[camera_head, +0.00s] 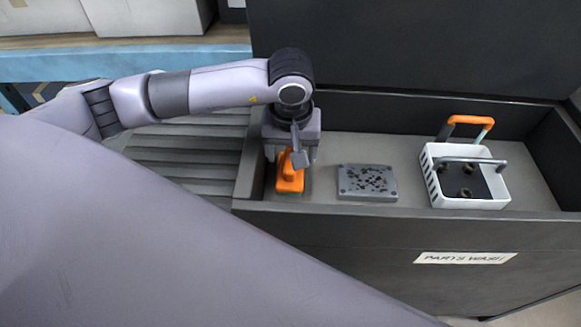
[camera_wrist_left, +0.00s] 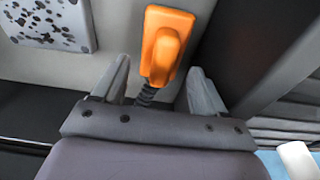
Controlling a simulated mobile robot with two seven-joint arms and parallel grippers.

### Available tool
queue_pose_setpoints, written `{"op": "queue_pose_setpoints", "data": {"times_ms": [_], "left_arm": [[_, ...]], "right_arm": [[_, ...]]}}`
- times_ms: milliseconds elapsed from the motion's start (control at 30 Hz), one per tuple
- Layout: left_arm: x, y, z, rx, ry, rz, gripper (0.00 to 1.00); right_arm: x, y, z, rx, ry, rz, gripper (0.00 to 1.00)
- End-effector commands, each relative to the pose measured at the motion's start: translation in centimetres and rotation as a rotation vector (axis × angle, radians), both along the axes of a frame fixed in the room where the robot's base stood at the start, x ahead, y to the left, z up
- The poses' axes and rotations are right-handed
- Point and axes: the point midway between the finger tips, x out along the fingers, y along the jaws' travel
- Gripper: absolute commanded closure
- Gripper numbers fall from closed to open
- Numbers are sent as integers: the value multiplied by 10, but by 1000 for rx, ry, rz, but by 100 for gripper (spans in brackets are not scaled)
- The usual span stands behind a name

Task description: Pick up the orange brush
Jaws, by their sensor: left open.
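The orange brush (camera_head: 290,177) lies on the floor of the parts wash basin, near its left wall. My left gripper (camera_head: 297,150) is directly over it, pointing down, and partly hides it. In the left wrist view the brush (camera_wrist_left: 165,45) shows its orange block and raised grip. The two open fingers of my left gripper (camera_wrist_left: 155,90) stand apart on either side of the brush's near end, and a dark coiled part lies between them. I cannot tell whether the fingers touch the brush. My right gripper is not in view.
A grey speckled plate (camera_head: 367,182) lies right of the brush; it also shows in the left wrist view (camera_wrist_left: 50,22). The basin's front wall (camera_head: 400,212) and ribbed drainboard (camera_head: 190,150) are close.

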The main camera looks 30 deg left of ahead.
Motion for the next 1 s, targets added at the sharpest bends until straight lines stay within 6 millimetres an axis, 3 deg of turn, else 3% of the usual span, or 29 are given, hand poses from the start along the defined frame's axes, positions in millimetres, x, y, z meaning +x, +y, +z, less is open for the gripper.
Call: {"op": "queue_pose_setpoints", "data": {"times_ms": [300,567,700,733,1000], "left_arm": [[0,3,-40,0,2,1,28],[1,3,-43,1,0,-1,28],[1,3,-43,1,0,-1,70],[1,3,-43,1,0,-1,74],[1,3,-42,0,-1,0,74]], "right_arm": [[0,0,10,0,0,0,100],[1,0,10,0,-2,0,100],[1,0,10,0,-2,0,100],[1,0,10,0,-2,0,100],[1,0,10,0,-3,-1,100]]}}
